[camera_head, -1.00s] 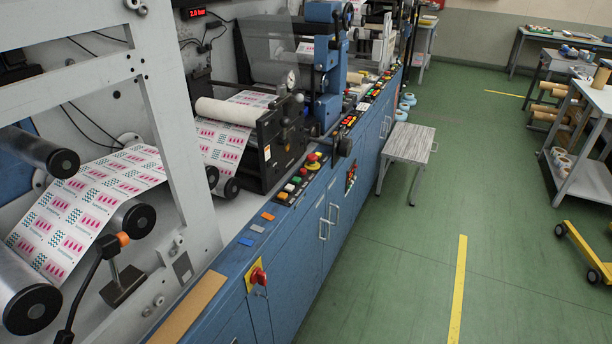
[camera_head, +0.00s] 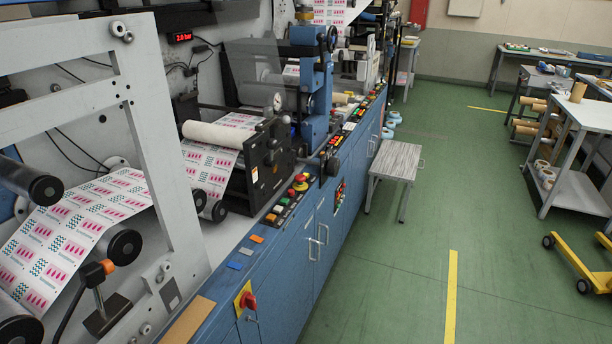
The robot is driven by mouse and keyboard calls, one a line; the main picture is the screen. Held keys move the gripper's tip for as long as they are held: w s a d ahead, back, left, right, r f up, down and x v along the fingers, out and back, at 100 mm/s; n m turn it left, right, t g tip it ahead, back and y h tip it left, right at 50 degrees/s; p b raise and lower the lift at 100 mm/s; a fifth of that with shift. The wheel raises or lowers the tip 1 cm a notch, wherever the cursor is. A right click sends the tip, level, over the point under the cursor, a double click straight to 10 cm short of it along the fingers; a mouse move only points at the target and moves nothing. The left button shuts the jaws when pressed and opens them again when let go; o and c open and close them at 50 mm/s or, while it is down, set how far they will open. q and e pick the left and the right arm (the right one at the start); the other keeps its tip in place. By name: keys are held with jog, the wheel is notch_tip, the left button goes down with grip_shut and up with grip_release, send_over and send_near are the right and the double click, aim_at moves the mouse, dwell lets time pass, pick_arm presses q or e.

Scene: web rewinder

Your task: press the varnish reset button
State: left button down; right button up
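Several small coloured buttons sit along the top edge of the blue machine. The nearer button panel (camera_head: 281,208) carries orange, green, red and white buttons and a red emergency knob on yellow (camera_head: 300,182). A farther button row (camera_head: 350,126) runs along the same edge past the blue press unit (camera_head: 310,80). The labels are too small to read, so I cannot tell which one is the varnish reset button. Neither of my grippers shows in the view.
A red rotary switch (camera_head: 248,300) is on the cabinet front. A grey stool (camera_head: 396,160) stands against the machine's side. A white shelf cart (camera_head: 585,115) and a yellow pallet truck (camera_head: 580,262) are on the right. The green floor (camera_head: 400,265) between is clear.

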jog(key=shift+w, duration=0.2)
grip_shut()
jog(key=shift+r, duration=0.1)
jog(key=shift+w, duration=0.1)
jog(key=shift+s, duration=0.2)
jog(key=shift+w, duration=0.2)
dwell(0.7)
